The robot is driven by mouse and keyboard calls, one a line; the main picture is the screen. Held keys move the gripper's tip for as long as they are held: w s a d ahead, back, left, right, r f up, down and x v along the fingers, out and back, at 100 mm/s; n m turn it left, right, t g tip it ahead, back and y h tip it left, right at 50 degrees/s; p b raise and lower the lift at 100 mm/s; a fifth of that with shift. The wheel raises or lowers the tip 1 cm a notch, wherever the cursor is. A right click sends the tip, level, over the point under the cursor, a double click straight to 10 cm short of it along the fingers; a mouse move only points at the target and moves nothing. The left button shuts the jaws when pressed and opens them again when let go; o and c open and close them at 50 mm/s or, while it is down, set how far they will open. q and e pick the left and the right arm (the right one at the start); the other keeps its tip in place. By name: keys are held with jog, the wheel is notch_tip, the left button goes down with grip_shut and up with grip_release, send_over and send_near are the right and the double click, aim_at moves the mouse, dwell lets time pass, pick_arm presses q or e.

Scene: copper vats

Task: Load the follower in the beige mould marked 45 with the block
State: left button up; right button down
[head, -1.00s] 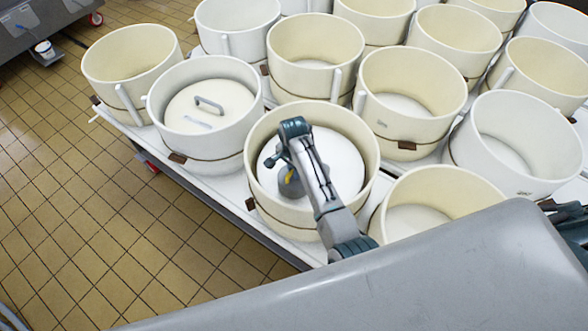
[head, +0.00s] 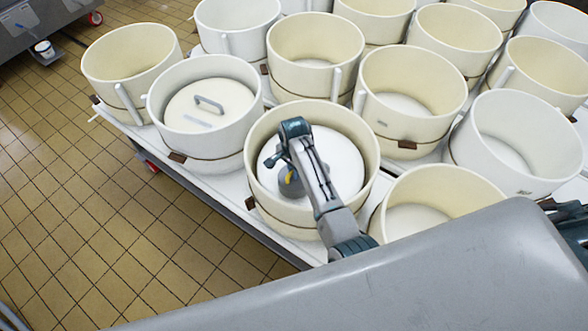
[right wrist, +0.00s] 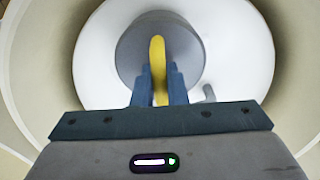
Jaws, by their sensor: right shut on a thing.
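The block (right wrist: 190,68) is a grey round weight with a yellow handle (right wrist: 157,58). My right gripper (right wrist: 160,85) is shut on that handle. In the head view the block (head: 291,187) is inside a beige mould (head: 255,185), over the left part of its white round follower (head: 343,165). The right gripper (head: 290,168) reaches down into this mould and is partly hidden by its own wrist. I cannot tell whether the block touches the follower. No number 45 is legible. My left gripper is not in view.
A white mould (head: 155,112) with a handled follower (head: 215,100) stands just left. Several open beige and white moulds crowd the white table (head: 225,190) behind and to the right. Tiled floor (head: 95,215) is free at the left.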

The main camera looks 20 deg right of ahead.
jog(key=shift+f, duration=0.4)
dwell(0.5)
jog(key=c, duration=1.4)
grip_release()
jog(key=shift+o, duration=0.2)
jog(key=shift+s+f, duration=0.15)
notch_tip(320, 180, up, 3)
jog(key=p, duration=0.3)
notch_tip(320, 180, up, 2)
jog(key=shift+r+p, duration=0.1)
jog(key=shift+p, duration=0.65)
jog(key=shift+r, duration=1)
